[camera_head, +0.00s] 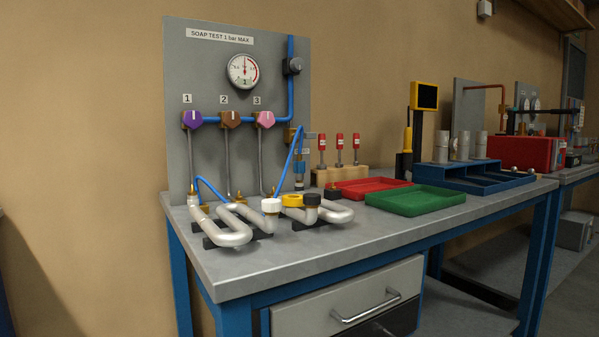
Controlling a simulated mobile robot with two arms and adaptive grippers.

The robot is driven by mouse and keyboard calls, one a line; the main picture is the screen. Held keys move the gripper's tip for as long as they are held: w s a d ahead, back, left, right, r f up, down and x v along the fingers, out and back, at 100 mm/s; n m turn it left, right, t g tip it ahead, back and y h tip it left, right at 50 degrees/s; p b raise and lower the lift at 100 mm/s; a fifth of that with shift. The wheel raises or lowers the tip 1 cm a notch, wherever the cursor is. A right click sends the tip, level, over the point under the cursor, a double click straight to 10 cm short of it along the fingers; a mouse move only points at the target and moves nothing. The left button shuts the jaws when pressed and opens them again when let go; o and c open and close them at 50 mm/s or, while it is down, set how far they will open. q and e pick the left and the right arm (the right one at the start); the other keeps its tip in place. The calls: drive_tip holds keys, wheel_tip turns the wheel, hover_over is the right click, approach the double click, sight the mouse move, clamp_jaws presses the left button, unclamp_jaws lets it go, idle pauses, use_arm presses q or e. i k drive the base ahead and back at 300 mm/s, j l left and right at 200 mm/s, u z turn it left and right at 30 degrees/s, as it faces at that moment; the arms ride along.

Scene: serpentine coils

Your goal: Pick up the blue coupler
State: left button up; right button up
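A small blue fitting (299,168), which looks like the blue coupler, stands upright at the right edge of the grey test panel (240,80). A grey or metallic part shows at its lower end; it is too small to make out finely. A blue hose (290,160) runs down from near a brass piece (290,135) above it, passing close to its left side. Whether the hose joins the fitting I cannot tell. Neither of my grippers is in view.
Silver serpentine coils (232,232) with white, yellow and black caps lie at the front of the workbench (330,245). Red-topped tools (340,142) stand in a wooden block right of the panel. A red tray (365,190) and a green tray (415,200) lie further right. The front bench strip is clear.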

sight(298, 163)
drive_tip(key=u, duration=0.4)
drive_tip(key=i+l+u, duration=0.1)
drive_tip(key=l+u, duration=0.6)
drive_tip(key=u, duration=0.2)
drive_tip(key=l+u, duration=0.5)
drive_tip(key=j, duration=0.1)
